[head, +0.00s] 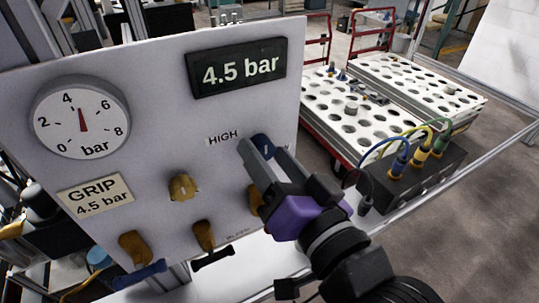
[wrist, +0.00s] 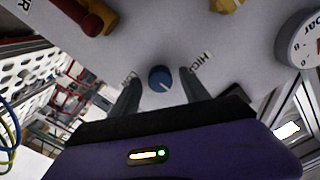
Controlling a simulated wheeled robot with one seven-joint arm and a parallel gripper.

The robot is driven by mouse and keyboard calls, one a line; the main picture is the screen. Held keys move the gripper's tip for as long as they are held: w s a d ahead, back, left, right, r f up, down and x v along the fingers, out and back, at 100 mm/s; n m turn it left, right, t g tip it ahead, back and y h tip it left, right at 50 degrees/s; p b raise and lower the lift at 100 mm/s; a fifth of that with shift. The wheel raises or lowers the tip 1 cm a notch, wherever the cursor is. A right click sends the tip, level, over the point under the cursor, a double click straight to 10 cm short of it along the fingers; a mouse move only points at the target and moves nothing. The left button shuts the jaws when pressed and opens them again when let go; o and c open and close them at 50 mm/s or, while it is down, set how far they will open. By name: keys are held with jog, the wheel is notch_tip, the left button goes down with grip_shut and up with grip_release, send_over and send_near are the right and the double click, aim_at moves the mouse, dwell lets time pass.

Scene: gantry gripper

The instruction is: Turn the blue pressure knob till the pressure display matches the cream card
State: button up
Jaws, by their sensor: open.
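The blue knob (head: 262,143) is on the grey panel, right of the HIGH label, partly hidden behind my gripper in the head view. In the wrist view the blue knob (wrist: 161,78) shows a white pointer line and lies between the two fingers. My gripper (head: 262,151) is open, its fingers on either side of the knob; whether they touch it I cannot tell. The pressure display (head: 237,67) reads 4.5 bar. The cream card (head: 96,195) reads GRIP 4.5 bar. The round gauge (head: 81,117) has its red needle a little above 4.
A yellow knob (head: 183,187) and several yellow valves, one with a blue handle (head: 139,275), are on the panel's lower part. A black connector box (head: 412,177) with coloured cables stands at right. White trays with holes (head: 415,84) lie behind it.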

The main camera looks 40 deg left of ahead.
jog(key=shift+d, duration=0.1)
jog(key=b+v, duration=0.2)
jog(key=v, duration=0.5)
jog(key=shift+d, duration=0.3)
jog(key=shift+s, duration=0.15)
